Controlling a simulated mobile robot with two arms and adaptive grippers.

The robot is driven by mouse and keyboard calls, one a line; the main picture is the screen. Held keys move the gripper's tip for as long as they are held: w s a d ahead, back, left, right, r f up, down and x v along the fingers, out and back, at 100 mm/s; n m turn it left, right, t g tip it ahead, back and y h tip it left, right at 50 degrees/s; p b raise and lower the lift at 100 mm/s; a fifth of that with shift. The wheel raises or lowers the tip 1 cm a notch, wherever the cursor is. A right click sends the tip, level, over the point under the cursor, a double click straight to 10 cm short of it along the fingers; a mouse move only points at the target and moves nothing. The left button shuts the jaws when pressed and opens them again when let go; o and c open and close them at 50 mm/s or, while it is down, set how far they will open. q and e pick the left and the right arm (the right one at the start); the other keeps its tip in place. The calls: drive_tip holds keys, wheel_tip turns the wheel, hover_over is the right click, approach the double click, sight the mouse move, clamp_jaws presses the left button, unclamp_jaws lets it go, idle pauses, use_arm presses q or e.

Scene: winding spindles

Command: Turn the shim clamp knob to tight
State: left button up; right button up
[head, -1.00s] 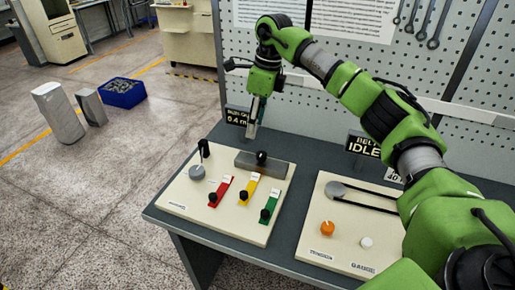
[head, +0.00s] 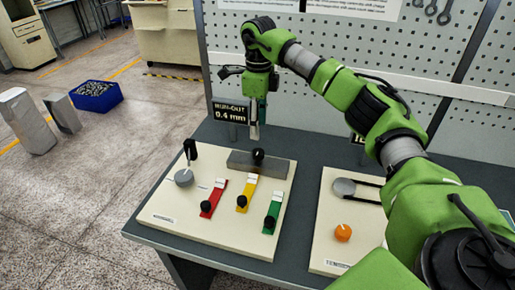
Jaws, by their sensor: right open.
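A cream board (head: 160,226) on the table carries a grey bar (head: 238,164) with a black knob (head: 257,156) on it. I cannot read any label that tells whether this is the shim clamp knob or how it is set. In front of the bar lie red (head: 217,194), yellow (head: 246,190) and green (head: 275,210) strips, each with a black knob. A grey disc (head: 184,178) with an upright black handle (head: 190,150) is at the left. My right gripper (head: 255,134) is open, pointing down above and behind the bar, apart from the knob. My left gripper is out of view.
A sign (head: 230,111) reading "RUN-OUT 0.4 mm" stands behind the board, close to my gripper. A second cream board (head: 326,226) with an orange knob (head: 343,233) and a belt stands right. A pegboard (head: 300,120) closes off the back.

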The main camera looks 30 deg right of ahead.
sight(258, 151)
wheel_tip(258, 151, down, 10)
drive_tip(key=shift+r+p, duration=0.1)
drive_tip(key=shift+p, duration=0.9)
drive_tip(key=shift+w, duration=0.1)
drive_tip(key=shift+c, duration=0.4)
drive_tip(key=c, duration=1)
